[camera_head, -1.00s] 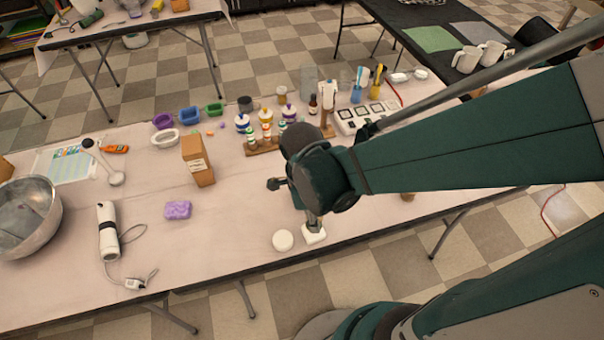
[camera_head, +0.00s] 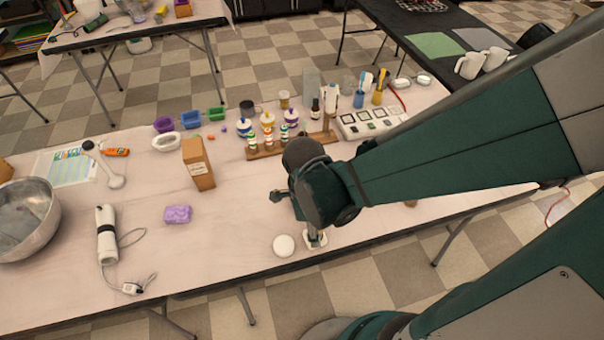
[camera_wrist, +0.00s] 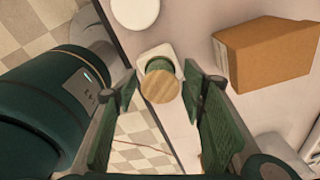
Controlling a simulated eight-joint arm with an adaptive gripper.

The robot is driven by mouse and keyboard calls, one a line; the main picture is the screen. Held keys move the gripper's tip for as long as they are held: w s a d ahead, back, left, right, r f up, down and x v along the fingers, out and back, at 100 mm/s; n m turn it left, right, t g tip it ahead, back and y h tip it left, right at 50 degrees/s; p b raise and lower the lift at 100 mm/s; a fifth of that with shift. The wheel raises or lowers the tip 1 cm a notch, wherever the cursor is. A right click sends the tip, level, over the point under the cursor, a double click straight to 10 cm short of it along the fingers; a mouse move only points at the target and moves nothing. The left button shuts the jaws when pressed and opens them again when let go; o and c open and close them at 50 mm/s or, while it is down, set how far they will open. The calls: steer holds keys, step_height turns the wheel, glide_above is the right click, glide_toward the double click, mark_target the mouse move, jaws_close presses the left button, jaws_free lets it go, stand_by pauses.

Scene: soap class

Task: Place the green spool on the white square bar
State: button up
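The white square bar (camera_wrist: 153,54) lies flat on the table near its front edge; it also shows in the head view (camera_head: 322,242). The green spool (camera_wrist: 159,66), with a round pale wooden end (camera_wrist: 160,87), stands over the bar in the wrist view and appears to rest on it. My gripper (camera_wrist: 159,92) is open, with one green finger on each side of the spool and a visible gap to both. In the head view my gripper (camera_head: 313,228) is right above the bar, and the spool is mostly hidden there.
A round white soap (camera_head: 284,245) lies just left of the bar. A brown box (camera_head: 198,163) and a purple soap (camera_head: 177,214) are farther left. A wooden rack of bottles (camera_head: 285,142) stands behind my arm. The table's front edge is close.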

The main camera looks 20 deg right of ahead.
steer(key=shift+r, duration=0.1)
stand_by(0.3)
step_height(320, 180, up, 12)
steer(key=a+p, duration=0.1)
steer(key=p, duration=0.3)
steer(key=shift+w+a, duration=0.15)
steer(key=shift+w, duration=0.1)
steer(key=shift+r, duration=0.15)
stand_by(0.8)
steer(key=w+d+r+n+t, duration=0.2)
steer(key=r+n, duration=0.5)
steer(key=n, duration=0.4)
steer(key=w+d+r+n+t+y, duration=0.1)
steer(key=d+r+n+t, duration=0.3)
steer(key=r+n, duration=0.3)
steer(key=shift+w+d+n+t, duration=0.4)
steer(key=shift+n+t, duration=0.4)
steer(key=shift+n, duration=1.2)
